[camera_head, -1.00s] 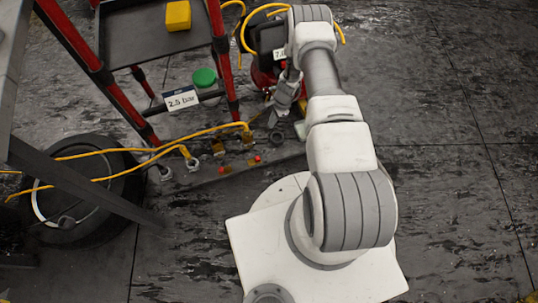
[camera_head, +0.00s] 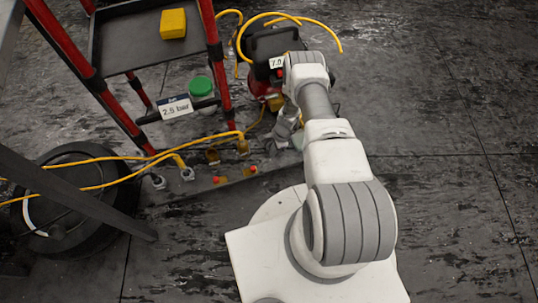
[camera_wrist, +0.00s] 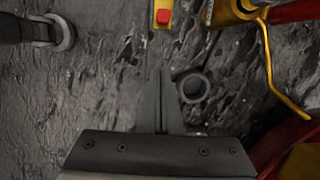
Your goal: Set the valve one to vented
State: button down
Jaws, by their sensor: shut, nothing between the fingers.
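Two small brass fittings with red tops, a left one (camera_head: 220,180) and a right one (camera_head: 250,170), sit on the dark strip on the floor in the head view. Two more brass pieces (camera_head: 243,146) stand just behind them. I cannot tell which is valve one. In the wrist view a yellow fitting with a red top (camera_wrist: 163,21) shows at the top edge, ahead of my gripper (camera_wrist: 160,72). My gripper is shut and empty, pointing at the floor, apart from that fitting. In the head view my arm mostly hides it.
A grey ring (camera_wrist: 193,86) lies beside my fingers in the wrist view. A compressor (camera_head: 275,50) stands beyond my wrist. A red-framed cart (camera_head: 125,60) with a 2.5 bar sign (camera_head: 175,108) and yellow hoses (camera_head: 100,160) lie left, near a tyre (camera_head: 95,235). Floor at right is clear.

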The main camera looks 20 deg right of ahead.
aim_at(253, 169)
jog(key=b+x, duration=0.3)
jog(key=x, duration=0.5)
jog(key=shift+a+r, duration=0.1)
jog(key=shift+a, duration=1.9)
jog(key=shift+a+r, duration=0.1)
